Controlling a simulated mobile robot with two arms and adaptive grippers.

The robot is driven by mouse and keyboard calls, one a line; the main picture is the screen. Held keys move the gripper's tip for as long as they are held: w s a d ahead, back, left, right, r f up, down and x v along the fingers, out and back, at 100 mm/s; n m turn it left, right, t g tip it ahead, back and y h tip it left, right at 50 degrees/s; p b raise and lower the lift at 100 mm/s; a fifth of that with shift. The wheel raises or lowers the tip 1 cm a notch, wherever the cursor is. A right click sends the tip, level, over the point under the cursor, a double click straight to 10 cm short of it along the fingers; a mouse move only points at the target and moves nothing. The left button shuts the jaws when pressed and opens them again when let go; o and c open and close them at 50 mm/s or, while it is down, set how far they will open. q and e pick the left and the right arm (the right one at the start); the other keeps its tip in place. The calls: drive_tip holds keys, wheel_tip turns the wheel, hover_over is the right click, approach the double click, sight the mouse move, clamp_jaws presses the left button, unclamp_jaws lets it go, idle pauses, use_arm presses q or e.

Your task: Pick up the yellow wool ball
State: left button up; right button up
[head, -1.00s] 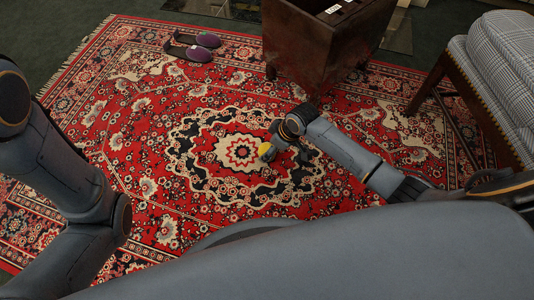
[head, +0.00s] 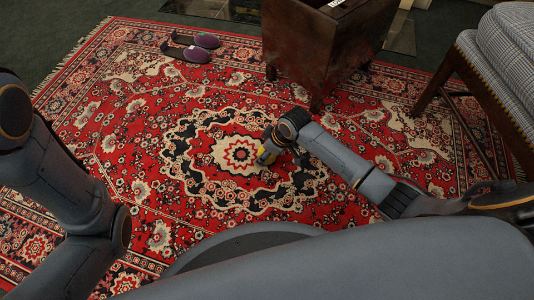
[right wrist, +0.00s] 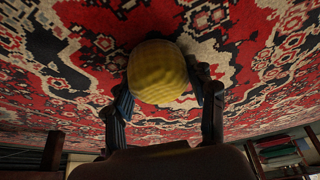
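I cannot tell whether the ball touches the rug. My left arm comes in at the left of the head view, and its gripper is out of view.
A red patterned rug (head: 150,130) covers the floor, with free room left of the ball. A dark wooden box on legs (head: 318,50) stands behind the right arm. A checked upholstered seat (head: 500,75) is at the right. Purple slippers (head: 197,50) lie at the back.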

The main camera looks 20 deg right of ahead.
drive_tip(key=c, duration=0.3)
drive_tip(key=shift+c, duration=0.2)
drive_tip(key=shift+r, duration=0.1)
